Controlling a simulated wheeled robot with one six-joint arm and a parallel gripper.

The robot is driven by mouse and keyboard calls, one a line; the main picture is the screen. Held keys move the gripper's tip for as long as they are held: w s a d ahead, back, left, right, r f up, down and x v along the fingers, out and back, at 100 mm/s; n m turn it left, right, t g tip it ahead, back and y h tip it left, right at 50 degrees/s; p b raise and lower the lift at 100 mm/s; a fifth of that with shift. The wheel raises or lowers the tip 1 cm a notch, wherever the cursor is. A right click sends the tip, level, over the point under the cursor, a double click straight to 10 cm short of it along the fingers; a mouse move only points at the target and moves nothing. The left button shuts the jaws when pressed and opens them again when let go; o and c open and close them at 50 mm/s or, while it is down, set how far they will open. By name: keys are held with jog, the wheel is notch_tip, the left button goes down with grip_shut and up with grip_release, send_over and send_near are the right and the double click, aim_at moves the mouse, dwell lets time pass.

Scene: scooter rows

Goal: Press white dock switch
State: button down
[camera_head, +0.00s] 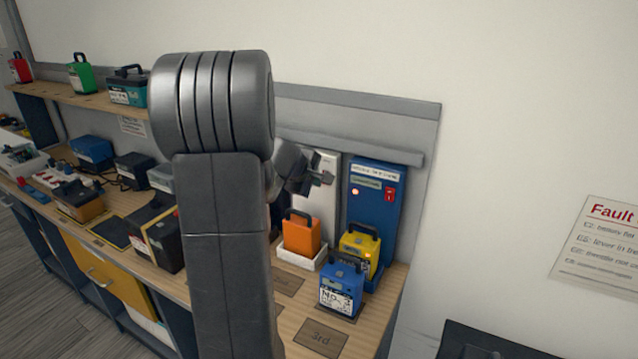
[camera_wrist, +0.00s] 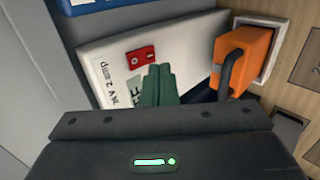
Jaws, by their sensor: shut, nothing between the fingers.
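The white dock (camera_head: 329,210) is an upright white panel behind an orange battery (camera_head: 301,235). In the wrist view the white dock (camera_wrist: 112,74) carries a "24V 2 amp" label and a red switch (camera_wrist: 140,55). My gripper (camera_head: 326,178) is in front of the dock's upper part in the head view, where I cannot make out the switch. In the wrist view my gripper (camera_wrist: 160,70) is shut and empty, its fingertips just below and right of the switch in the picture. I cannot tell whether they touch the panel.
A blue dock (camera_head: 374,205) with its own red switch (camera_head: 390,193) stands just right, with a yellow battery (camera_head: 359,250) in it. A blue battery (camera_head: 341,288) stands in front. My arm hides part of the bench. A shelf (camera_head: 90,98) holds more batteries.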

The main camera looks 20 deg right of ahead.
jog(key=v, duration=1)
jog(key=shift+r, duration=0.15)
jog(key=shift+s+a, duration=0.1)
jog(key=shift+a, duration=0.05)
